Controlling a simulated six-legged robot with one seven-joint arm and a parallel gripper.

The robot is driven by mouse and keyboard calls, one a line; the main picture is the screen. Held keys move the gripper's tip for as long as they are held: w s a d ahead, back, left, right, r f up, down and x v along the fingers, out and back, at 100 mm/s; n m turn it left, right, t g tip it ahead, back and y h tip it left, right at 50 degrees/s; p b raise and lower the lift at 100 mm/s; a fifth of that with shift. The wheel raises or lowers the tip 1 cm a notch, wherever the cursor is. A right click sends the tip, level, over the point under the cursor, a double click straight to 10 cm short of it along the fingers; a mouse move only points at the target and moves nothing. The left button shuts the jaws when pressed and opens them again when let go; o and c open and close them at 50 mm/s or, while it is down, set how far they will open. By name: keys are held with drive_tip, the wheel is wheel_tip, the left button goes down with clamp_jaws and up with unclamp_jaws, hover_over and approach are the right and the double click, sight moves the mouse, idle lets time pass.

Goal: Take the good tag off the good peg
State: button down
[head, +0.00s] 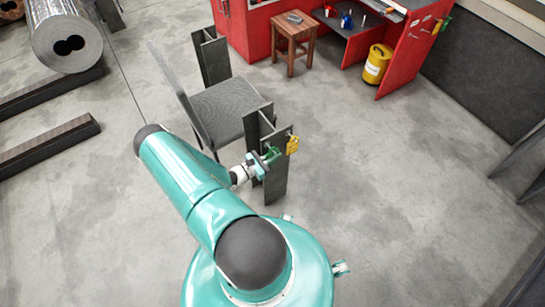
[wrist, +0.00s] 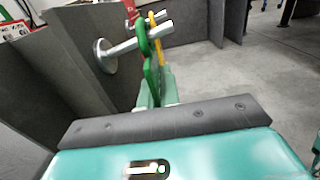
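A green tag (wrist: 148,62) hangs on a short metal peg (wrist: 123,47), its loop around the peg; I take it for the good tag. In the head view the green tag (head: 271,154) shows beside a dark steel post (head: 275,182). A yellow tag (wrist: 160,42) hangs just behind it in the wrist view, and the yellow tag (head: 292,145) is to its right in the head view. My gripper (wrist: 156,92) is at the green tag's lower part, a finger on either side. Whether the fingers press on it I cannot tell.
A dark chair-like frame (head: 225,110) stands just behind the post. A wooden stool (head: 294,40), a red workbench (head: 405,55) and a yellow can (head: 376,64) are farther back. The floor to the right is clear.

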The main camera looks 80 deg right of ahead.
drive_tip(key=s+a+r, duration=0.1)
drive_tip(key=s+a, duration=0.6)
drive_tip(key=s, duration=0.1)
idle(1.5)
